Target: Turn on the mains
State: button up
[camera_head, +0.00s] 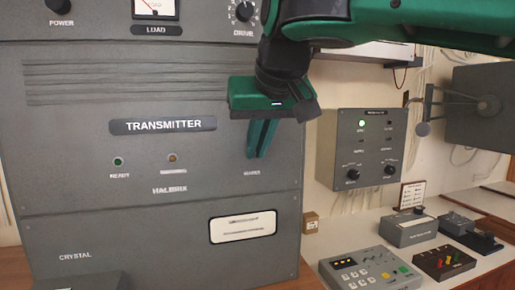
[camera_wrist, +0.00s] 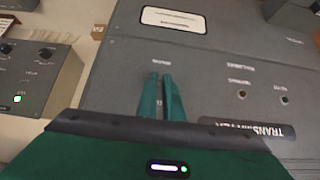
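The grey transmitter cabinet (camera_head: 120,90) fills the left of the head view and much of the wrist view (camera_wrist: 215,70). My gripper (camera_head: 256,153) is in front of its panel, right of the READY and middle lamps. Its two green fingers point at the panel above a small label (camera_head: 252,172), too blurred to read surely. In the wrist view my gripper (camera_wrist: 160,77) shows its fingers close together with a narrow gap. No mains switch shows clearly; the fingers cover that part of the panel. I cannot tell whether they touch or hold anything.
A grey wall box (camera_head: 372,150) with a lit green lamp and knobs is to the right; it also shows in the wrist view (camera_wrist: 35,75). A desk below carries a button console (camera_head: 368,270) and several small boxes.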

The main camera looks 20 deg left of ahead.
jog(key=o, duration=0.4)
jog(key=shift+f, duration=0.1)
jog(key=shift+c, duration=0.2)
jog(key=v, duration=1)
jog(key=shift+d, duration=0.25)
jog(key=shift+s, duration=0.1)
